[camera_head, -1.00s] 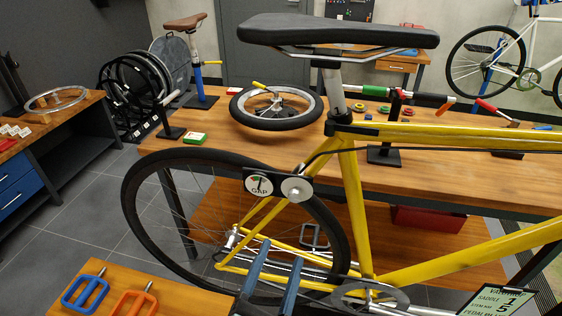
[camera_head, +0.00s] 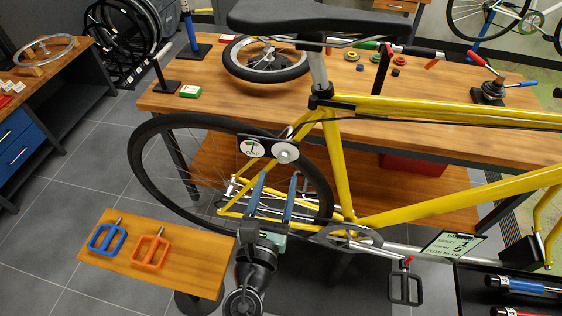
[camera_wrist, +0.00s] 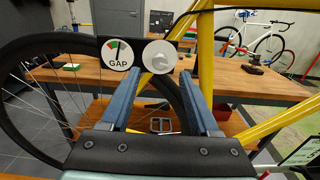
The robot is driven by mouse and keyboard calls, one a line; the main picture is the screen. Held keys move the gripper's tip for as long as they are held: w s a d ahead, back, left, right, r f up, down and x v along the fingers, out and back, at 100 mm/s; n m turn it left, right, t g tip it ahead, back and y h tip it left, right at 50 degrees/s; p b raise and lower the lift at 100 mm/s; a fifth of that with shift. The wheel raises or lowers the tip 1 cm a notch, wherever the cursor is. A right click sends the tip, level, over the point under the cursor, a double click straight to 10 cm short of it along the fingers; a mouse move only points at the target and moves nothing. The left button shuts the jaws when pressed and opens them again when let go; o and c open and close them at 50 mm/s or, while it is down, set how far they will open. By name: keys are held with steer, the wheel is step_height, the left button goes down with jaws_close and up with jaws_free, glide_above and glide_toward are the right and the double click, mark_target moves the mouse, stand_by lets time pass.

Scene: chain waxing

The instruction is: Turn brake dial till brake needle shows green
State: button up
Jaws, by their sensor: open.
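My gripper (camera_head: 278,178) is open and empty below the dial. In the wrist view its blue fingers (camera_wrist: 160,76) flank the dial's line, apart from it.
The rear wheel (camera_head: 146,190) and yellow frame (camera_head: 340,170) stand close around my gripper. A small wooden stand (camera_head: 190,275) with a blue and an orange pedal is at front left. The workbench (camera_head: 430,120) stands behind the bike.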

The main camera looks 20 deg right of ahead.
mark_target(283, 161)
steer(key=x, duration=0.4)
steer(key=shift+w+d, duration=0.25)
steer(key=shift+w, duration=0.1)
jaws_close()
